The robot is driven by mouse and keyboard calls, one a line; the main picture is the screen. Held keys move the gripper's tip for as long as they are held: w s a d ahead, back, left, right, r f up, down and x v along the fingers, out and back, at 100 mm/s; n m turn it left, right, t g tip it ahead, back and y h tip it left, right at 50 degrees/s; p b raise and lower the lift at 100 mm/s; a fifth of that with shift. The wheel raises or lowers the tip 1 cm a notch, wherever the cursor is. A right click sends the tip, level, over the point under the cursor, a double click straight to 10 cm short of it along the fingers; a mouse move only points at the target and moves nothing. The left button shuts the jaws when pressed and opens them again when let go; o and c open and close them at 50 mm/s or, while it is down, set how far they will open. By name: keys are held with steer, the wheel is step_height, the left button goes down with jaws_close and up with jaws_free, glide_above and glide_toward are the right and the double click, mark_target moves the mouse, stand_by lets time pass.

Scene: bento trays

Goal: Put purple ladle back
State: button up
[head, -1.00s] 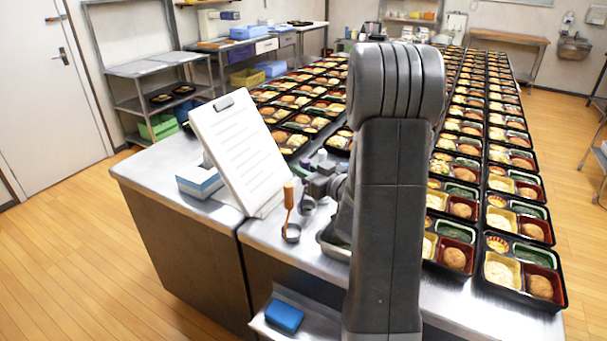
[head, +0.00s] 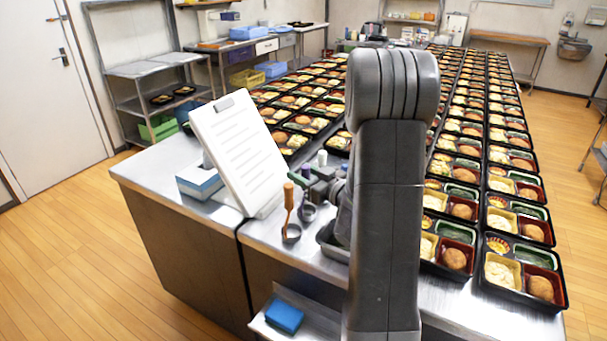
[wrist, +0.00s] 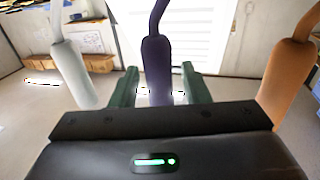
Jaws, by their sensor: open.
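The purple ladle (wrist: 157,62) has a dark purple handle, upright in the middle of the wrist view. In the head view its handle (head: 305,171) stands at the front of the counter, with a small metal bowl below. My gripper (wrist: 158,76) is open, with one green finger on each side of the purple handle. I cannot tell whether either finger touches it. In the head view my gripper (head: 319,174) is partly hidden behind my arm. The lower part of the purple ladle is hidden by my gripper in the wrist view.
An orange-handled ladle (wrist: 290,72) stands close on the right in the wrist view, a white-handled one (wrist: 72,62) on the left. A clipboard (head: 238,150) leans beside the ladles. Bento trays (head: 522,275) fill the counter behind and right.

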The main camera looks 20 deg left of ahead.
steer(key=b+v, duration=0.1)
steer(key=v, duration=0.9)
steer(key=shift+b, duration=0.3)
steer(key=shift+v, duration=1)
